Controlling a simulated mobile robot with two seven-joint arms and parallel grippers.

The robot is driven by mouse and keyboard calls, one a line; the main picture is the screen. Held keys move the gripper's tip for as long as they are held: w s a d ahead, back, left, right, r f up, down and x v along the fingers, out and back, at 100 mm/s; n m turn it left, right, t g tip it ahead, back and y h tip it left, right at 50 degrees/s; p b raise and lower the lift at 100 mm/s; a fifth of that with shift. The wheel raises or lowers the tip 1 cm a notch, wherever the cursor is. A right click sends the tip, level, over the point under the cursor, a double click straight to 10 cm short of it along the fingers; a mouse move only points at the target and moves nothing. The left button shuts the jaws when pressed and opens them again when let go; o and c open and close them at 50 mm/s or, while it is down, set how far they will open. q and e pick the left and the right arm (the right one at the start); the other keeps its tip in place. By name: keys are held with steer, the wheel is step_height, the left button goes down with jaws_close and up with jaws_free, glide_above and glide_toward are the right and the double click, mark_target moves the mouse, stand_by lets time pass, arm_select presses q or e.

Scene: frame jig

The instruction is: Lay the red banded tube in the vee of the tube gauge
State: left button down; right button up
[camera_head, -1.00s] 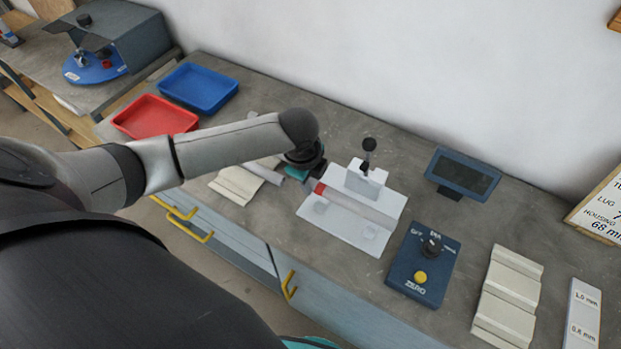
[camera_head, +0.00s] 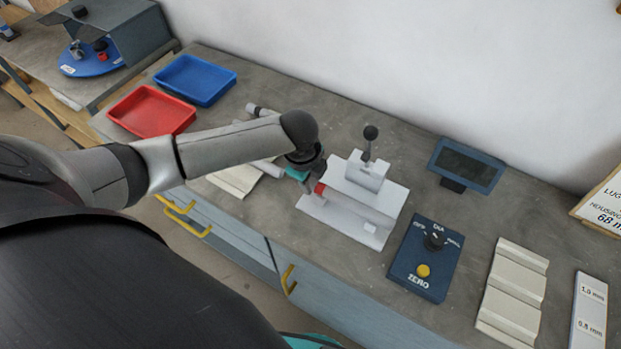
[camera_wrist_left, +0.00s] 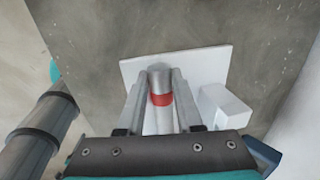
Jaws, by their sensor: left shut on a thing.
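My left gripper (camera_head: 311,182) is at the left end of the white tube gauge (camera_head: 337,226). It is shut on the red banded tube, whose red band (camera_head: 319,188) shows just right of the jaws. In the left wrist view the tube (camera_wrist_left: 161,80) runs between the two fingers (camera_wrist_left: 160,104), its band across it and a grey end beyond, above the white gauge plate (camera_wrist_left: 205,62). The gripper hides part of the tube. I cannot tell whether the tube touches the vee. My right gripper is out of view.
A black-knobbed plunger (camera_head: 370,132) rises from the gauge's back block. A blue control box (camera_head: 424,258) stands to its right, with a dark display (camera_head: 466,165) behind. A cream grooved rest (camera_head: 513,292) lies farther right. Red (camera_head: 152,112) and blue (camera_head: 196,80) trays are at the left.

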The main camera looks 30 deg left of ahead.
arm_select(q)
steer(key=shift+f, duration=0.15)
steer(key=c, duration=0.5)
jaws_free()
steer(key=p+v, duration=0.1)
steer(key=v, duration=1.4)
